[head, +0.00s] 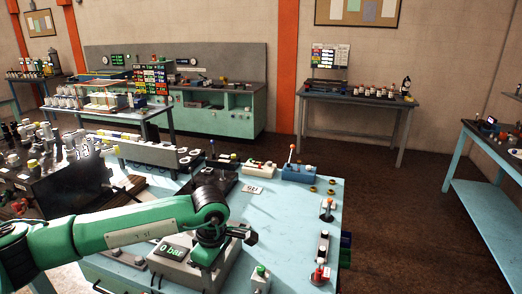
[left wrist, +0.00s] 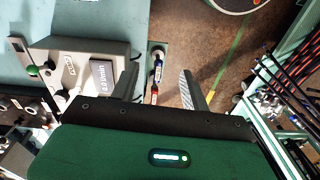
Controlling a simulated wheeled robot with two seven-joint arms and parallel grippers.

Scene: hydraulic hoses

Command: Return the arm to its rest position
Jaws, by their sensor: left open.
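My green left arm (head: 125,228) reaches in from the left of the head view over the light-blue workbench (head: 290,228). My left gripper (head: 250,236) is at its end, above the bench, beside a grey box with a "0 bar" display (head: 176,250). The left wrist view shows its two fingers (left wrist: 160,88) spread apart. A small fitting with blue and red parts (left wrist: 156,75) shows between them in the picture, farther off near the bench edge; nothing appears gripped. My right gripper is not in view.
Along the bench's right side are a lever valve (head: 327,209) and a red-knobbed fitting (head: 319,275). A blue lever unit (head: 298,172) stands at the back. Open floor (head: 410,220) lies right of the bench.

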